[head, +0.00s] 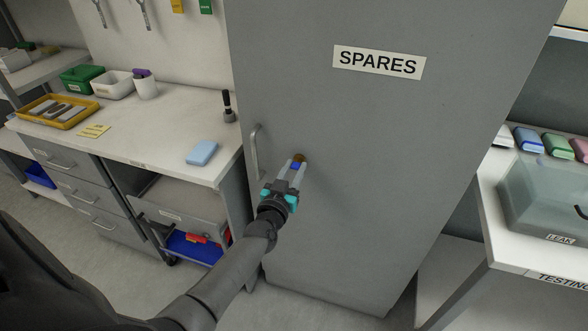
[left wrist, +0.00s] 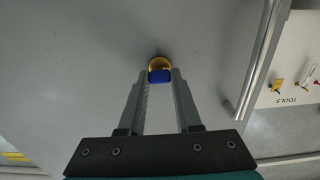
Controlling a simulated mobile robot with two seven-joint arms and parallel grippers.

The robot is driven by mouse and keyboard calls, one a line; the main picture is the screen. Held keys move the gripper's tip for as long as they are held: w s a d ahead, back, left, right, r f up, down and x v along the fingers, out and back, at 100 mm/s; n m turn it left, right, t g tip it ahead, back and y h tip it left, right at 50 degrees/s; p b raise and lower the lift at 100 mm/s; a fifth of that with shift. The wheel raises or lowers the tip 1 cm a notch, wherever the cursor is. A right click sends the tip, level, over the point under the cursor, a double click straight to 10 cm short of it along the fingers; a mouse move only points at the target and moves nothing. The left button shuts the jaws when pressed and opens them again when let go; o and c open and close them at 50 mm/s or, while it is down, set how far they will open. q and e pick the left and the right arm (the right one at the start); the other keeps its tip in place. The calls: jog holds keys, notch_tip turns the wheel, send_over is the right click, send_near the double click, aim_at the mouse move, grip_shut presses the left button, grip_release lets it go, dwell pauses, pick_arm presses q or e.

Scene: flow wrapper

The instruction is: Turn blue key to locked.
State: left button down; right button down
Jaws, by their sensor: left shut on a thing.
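A blue key (head: 295,166) sits in a brass lock (head: 299,158) on the grey door of the cabinet labelled SPARES (head: 350,130). My left gripper (head: 293,170) is shut on the blue key at the lock. In the left wrist view the blue key (left wrist: 160,76) lies between the two fingertips (left wrist: 160,80), with the round brass lock (left wrist: 159,63) just beyond it. The fingers hide the sides of the key, and I cannot tell which way the lock is turned. My right gripper is in neither view.
A vertical door handle (head: 257,152) stands out from the door just left of the lock. A workbench (head: 140,145) with a light blue block (head: 202,152) is on the left. A white table (head: 500,225) with a clear box (head: 545,195) is on the right.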

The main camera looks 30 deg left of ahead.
pick_arm(q)
jog(key=shift+n, duration=0.3)
jog(key=n, duration=0.8)
jog(key=n+b, duration=0.1)
jog(key=n, duration=0.3)
jog(key=shift+a+f+n, duration=0.1)
jog(key=shift+n, duration=0.2)
jog(key=shift+n+b, duration=0.55)
jog(key=shift+n, duration=1.75)
jog(key=c, duration=0.6)
grip_release()
